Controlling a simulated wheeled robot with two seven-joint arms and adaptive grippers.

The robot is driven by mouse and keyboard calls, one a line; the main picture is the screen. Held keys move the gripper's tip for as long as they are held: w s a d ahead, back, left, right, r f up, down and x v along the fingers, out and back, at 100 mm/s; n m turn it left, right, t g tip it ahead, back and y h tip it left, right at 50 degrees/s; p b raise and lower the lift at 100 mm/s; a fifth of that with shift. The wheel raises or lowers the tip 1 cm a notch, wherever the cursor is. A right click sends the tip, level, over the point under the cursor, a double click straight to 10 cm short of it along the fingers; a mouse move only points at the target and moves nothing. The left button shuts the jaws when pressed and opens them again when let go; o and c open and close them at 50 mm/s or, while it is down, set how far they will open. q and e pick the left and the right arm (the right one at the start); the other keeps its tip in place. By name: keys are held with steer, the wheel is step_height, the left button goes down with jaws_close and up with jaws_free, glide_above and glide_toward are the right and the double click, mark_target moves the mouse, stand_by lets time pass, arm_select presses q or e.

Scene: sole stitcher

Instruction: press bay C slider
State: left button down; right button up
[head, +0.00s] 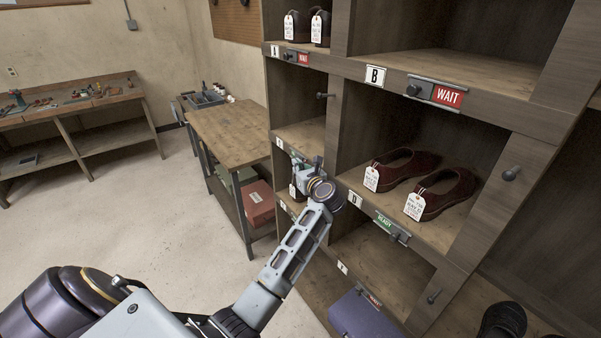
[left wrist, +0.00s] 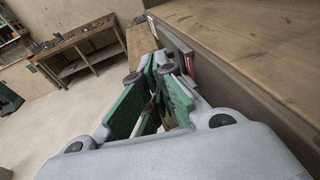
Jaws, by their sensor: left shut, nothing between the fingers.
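The bay C label (head: 280,143) is on the shelf edge of the left column of the rack. My left gripper (head: 301,163) is in front of that edge, just right of the label, and hides most of the bay C slider in the head view. In the left wrist view, a grey plate with a red patch (left wrist: 189,63) shows on the shelf edge, just beyond and right of my left gripper (left wrist: 160,72). The fingers are shut and empty. I cannot tell whether they touch the slider. My right gripper is not in view.
Bay B's slider (head: 413,90) stands beside a red WAIT sign (head: 447,96). Bay D's READY sign (head: 385,221) is green, below dark red shoes (head: 445,190). A wooden bench (head: 230,135) stands left of the rack. Open floor (head: 130,215) lies to the left.

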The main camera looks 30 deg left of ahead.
arm_select(q)
steer(key=a, duration=0.1)
steer(key=w+a, duration=0.1)
steer(key=a, duration=0.1)
steer(key=shift+b, duration=0.4)
steer(key=f+v, duration=0.1)
steer(key=v, duration=0.6)
steer(key=shift+s+d+r, duration=0.15)
steer(key=shift+d+r, duration=0.05)
steer(key=shift+r, duration=0.2)
stand_by(0.8)
